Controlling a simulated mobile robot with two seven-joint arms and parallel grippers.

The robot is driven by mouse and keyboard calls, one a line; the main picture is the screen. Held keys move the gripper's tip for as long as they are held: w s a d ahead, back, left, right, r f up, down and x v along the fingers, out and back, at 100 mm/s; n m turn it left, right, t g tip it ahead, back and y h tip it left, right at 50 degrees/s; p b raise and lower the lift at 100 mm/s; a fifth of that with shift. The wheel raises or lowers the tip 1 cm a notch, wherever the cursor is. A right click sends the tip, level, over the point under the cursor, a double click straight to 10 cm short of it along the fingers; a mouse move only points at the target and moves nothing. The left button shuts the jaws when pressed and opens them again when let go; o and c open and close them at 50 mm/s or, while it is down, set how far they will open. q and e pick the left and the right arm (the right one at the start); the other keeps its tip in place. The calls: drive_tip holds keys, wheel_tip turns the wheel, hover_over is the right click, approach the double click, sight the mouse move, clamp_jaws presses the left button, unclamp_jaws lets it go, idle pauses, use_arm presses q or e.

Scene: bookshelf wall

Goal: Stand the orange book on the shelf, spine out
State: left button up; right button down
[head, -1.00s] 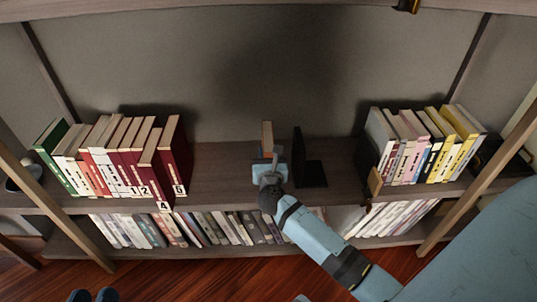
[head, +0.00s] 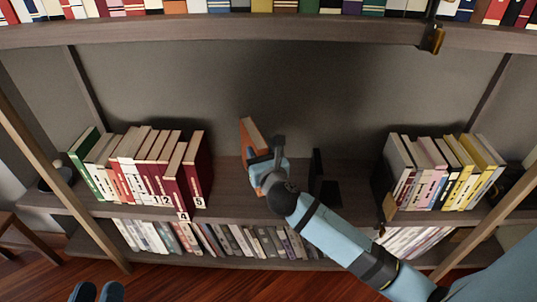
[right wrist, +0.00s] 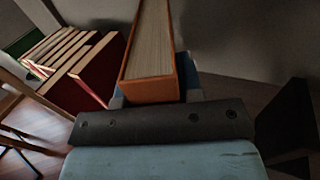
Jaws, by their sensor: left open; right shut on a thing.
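The orange book (head: 246,142) is in my right gripper (head: 262,165), above the middle shelf board (head: 228,178) in the gap between the red volumes and a black bookend (head: 318,172). It leans to the left in the head view, with its pale page edge up. In the right wrist view, the orange book (right wrist: 152,91) stands up from behind the dark gripper body; the fingers are mostly hidden. Whether its bottom touches the board is hidden by the gripper. My left gripper (head: 96,292) is open and empty at the bottom left, low over the floor.
Red numbered volumes (head: 178,172) stand to the left of the gap, one pulled forward. They also show in the right wrist view (right wrist: 100,70). More books (head: 440,172) stand at the right. A full upper shelf (head: 200,32) runs above, and a lower row (head: 220,241) below.

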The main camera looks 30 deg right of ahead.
drive_tip(key=shift+a+r+y, duration=0.3)
drive_tip(key=shift+a+r, duration=0.05)
drive_tip(key=shift+r, duration=0.25)
drive_tip(key=shift+f, duration=0.3)
use_arm(q)
drive_tip(key=shift+g, duration=0.9)
drive_tip(key=f+b, duration=0.3)
drive_tip(key=f, duration=0.1)
drive_tip(key=shift+d+f, duration=0.15)
drive_tip(key=shift+d, duration=0.05)
use_arm(e)
drive_tip(key=d+f+m+g+h, duration=0.2)
drive_tip(key=d+f+m+h, duration=0.2)
drive_tip(key=d+f+h, duration=0.3)
wheel_tip(320, 180, down, 6)
drive_tip(key=d, duration=0.3)
drive_tip(key=shift+s+m+g+h, duration=0.2)
drive_tip(key=shift+m+g+h, duration=0.1)
drive_tip(key=shift+a+f, duration=0.1)
drive_tip(key=shift+f, duration=0.1)
drive_tip(key=c, duration=0.7)
unclamp_jaws()
drive_tip(key=shift+f, duration=0.1)
